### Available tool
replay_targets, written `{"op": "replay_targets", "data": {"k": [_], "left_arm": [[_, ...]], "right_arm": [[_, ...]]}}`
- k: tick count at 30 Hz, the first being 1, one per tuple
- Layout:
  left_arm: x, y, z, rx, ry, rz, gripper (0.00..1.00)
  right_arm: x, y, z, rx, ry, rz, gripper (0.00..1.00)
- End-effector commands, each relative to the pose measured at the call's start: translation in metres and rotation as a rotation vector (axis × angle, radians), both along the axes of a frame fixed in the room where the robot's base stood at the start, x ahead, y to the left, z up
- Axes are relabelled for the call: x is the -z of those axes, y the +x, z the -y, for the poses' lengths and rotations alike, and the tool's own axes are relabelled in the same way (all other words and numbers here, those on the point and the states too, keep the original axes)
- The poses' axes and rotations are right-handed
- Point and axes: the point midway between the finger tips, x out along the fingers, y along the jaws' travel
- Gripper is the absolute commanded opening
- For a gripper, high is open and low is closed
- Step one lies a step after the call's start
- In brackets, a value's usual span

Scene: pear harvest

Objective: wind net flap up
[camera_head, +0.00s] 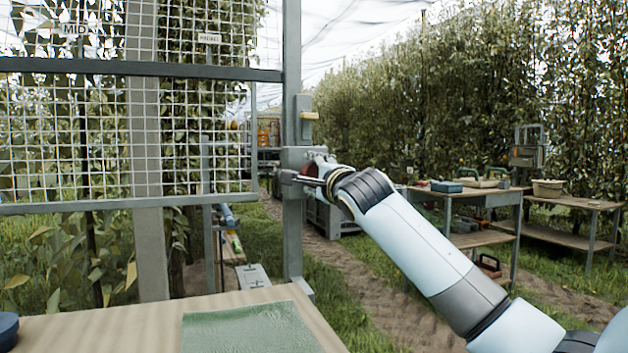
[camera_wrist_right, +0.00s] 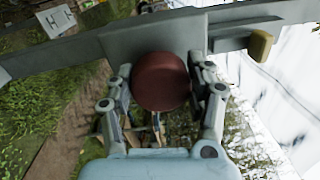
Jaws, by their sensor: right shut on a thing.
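The net flap (camera_head: 80,140) is a pale wire grid on the left of the head view, with a grey bottom bar (camera_head: 120,203) hanging above the table. A grey upright post (camera_head: 292,240) stands at its right edge and carries a winding unit. My right gripper (camera_head: 308,178) is at this unit. In the right wrist view the gripper (camera_wrist_right: 164,86) has its fingers closed on either side of a round red-brown crank knob (camera_wrist_right: 160,82). In the head view the knob is mostly hidden by the gripper. My left gripper is not in view.
A wooden table (camera_head: 100,325) with a green mat (camera_head: 245,330) is in front. A small yellowish peg (camera_head: 309,116) sticks out of the post above the winding unit. Benches (camera_head: 455,192) with trays and tools stand at the right. Grass and a dirt path lie between.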

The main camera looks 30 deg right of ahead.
Motion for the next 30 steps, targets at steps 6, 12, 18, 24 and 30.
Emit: {"op": "replay_targets", "data": {"k": [6,12,18,24,30], "left_arm": [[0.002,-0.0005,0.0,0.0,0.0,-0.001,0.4],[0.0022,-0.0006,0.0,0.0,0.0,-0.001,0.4],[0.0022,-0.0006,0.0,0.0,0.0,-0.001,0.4],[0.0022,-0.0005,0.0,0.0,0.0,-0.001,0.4],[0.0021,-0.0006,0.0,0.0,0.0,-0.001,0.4]], "right_arm": [[0.0021,0.0001,0.0004,0.001,0.032,0.003,0.22],[0.0019,0.0,0.0005,0.002,0.038,0.004,0.22],[0.002,0.0,0.0005,0.002,0.038,0.004,0.22],[0.002,0.0,0.0005,0.002,0.038,0.004,0.61],[0.001,0.0,0.0003,0.001,0.037,0.006,0.78]]}}
